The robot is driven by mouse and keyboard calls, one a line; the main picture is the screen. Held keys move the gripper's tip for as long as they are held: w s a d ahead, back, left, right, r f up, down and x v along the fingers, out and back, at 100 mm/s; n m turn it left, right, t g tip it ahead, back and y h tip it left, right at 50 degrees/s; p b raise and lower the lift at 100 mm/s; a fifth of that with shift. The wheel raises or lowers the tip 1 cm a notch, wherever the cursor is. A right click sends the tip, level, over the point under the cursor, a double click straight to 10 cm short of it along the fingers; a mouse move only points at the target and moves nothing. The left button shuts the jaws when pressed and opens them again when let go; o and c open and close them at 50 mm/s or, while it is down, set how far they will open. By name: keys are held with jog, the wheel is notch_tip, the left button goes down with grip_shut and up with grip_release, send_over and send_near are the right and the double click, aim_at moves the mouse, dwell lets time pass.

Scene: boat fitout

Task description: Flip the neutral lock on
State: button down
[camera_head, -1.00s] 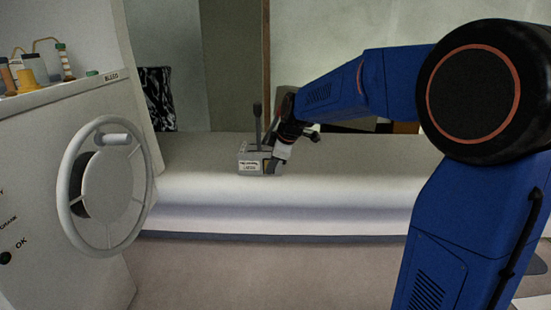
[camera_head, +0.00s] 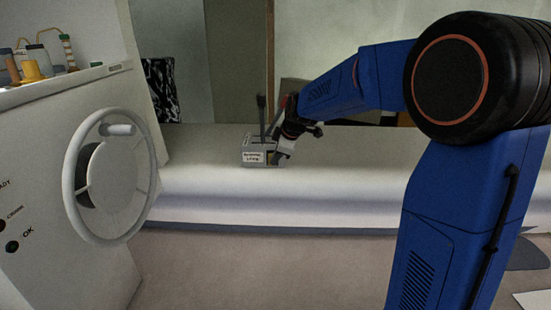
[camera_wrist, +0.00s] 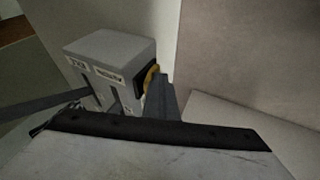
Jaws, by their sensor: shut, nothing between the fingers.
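A grey lever box (camera_head: 259,153) with a white label stands on the pale ledge, and a dark lever rises from its top. The box also shows in the wrist view (camera_wrist: 112,62), with slots and small labels on one face. A yellow part (camera_wrist: 151,76) on a black plate, perhaps the neutral lock, is on its side. My gripper (camera_head: 279,158) is at the right side of the box. In the wrist view its grey fingers (camera_wrist: 162,97) are shut, empty and close beside the yellow part. I cannot tell whether they touch it.
A white handwheel (camera_head: 110,177) on a pale console is at the left, with bottles on a shelf above. The pale ledge (camera_head: 345,172) is clear to the right of the box. A dark box stands behind my arm.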

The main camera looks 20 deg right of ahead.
jog(key=shift+r, duration=0.85)
